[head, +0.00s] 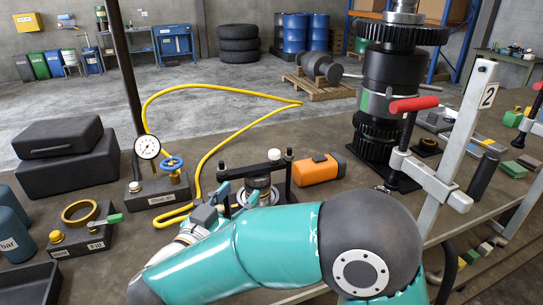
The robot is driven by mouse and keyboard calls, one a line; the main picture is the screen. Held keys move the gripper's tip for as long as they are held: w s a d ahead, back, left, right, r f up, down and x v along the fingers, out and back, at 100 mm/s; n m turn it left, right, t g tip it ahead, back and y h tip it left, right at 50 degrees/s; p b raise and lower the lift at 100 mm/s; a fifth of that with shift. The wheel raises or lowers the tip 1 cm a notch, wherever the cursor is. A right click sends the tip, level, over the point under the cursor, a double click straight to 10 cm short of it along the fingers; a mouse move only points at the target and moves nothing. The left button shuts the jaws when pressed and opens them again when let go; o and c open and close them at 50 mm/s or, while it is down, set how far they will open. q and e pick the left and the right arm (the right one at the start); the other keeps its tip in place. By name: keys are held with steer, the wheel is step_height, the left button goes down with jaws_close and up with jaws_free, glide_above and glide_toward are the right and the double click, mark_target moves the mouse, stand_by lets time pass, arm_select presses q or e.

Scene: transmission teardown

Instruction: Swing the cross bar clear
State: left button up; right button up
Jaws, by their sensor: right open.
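A round metal part (259,187) stands under the bar on a light base. My right gripper (233,201) is at the left side of this frame, beside the left post and below the bar's left end. It is open and small in the view; whether its fingers touch the post or bar is unclear. My right arm hides the front of the frame's foot. My left gripper is out of view.
An orange case (319,170) lies just right of the frame. A pressure gauge (147,147) and blue valve (173,164) stand to the left. A yellow hose (208,150) loops behind. A tall dark gear stack (391,85) and a grey clamp post marked 2 (462,130) stand right.

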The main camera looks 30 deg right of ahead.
mark_target(272, 156)
steer(key=p+x, duration=0.3)
steer(key=x, duration=1.3)
steer(key=shift+w+d, duration=0.2)
steer(key=shift+d, duration=0.05)
jaws_close()
